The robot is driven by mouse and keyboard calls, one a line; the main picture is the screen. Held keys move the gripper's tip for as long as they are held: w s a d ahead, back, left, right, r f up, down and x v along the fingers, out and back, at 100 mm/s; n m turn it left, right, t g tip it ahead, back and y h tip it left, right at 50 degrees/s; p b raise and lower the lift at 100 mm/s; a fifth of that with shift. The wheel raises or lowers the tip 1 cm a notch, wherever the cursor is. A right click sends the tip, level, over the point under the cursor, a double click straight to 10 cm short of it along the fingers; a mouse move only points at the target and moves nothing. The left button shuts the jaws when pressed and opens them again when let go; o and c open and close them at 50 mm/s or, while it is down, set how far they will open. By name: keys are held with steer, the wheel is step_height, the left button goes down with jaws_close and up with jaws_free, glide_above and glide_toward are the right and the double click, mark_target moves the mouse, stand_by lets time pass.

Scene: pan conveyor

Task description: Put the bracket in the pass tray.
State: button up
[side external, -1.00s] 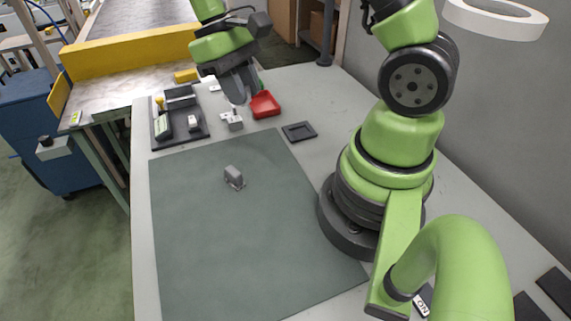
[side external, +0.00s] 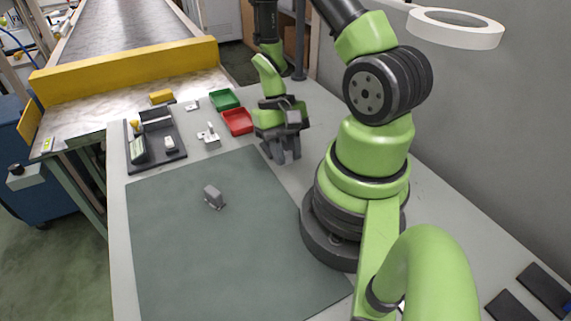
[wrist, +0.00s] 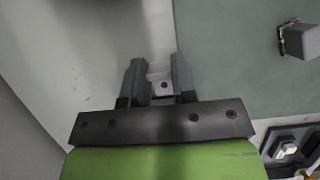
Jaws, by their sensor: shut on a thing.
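My gripper (side external: 283,155) points down over the grey table, just off the mat's far right corner. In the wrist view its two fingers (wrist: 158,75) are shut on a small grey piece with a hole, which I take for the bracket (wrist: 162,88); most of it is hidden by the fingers. A green tray (side external: 224,99) and a red tray (side external: 237,122) stand to the left of and behind my gripper. No label shows which is the pass tray; green looks the likelier.
A grey block-like part (side external: 213,196) stands on the green-grey mat (side external: 230,250); it also shows in the wrist view (wrist: 300,40). A black organizer (side external: 157,141) and a small pale fixture (side external: 209,137) stand at the back left. A yellow barrier (side external: 125,70) fronts the conveyor.

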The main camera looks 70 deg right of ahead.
mark_target(286, 176)
steer(key=shift+f, duration=1.8)
steer(key=shift+f, duration=0.1)
steer(key=o, duration=0.8)
steer(key=shift+f, duration=0.15)
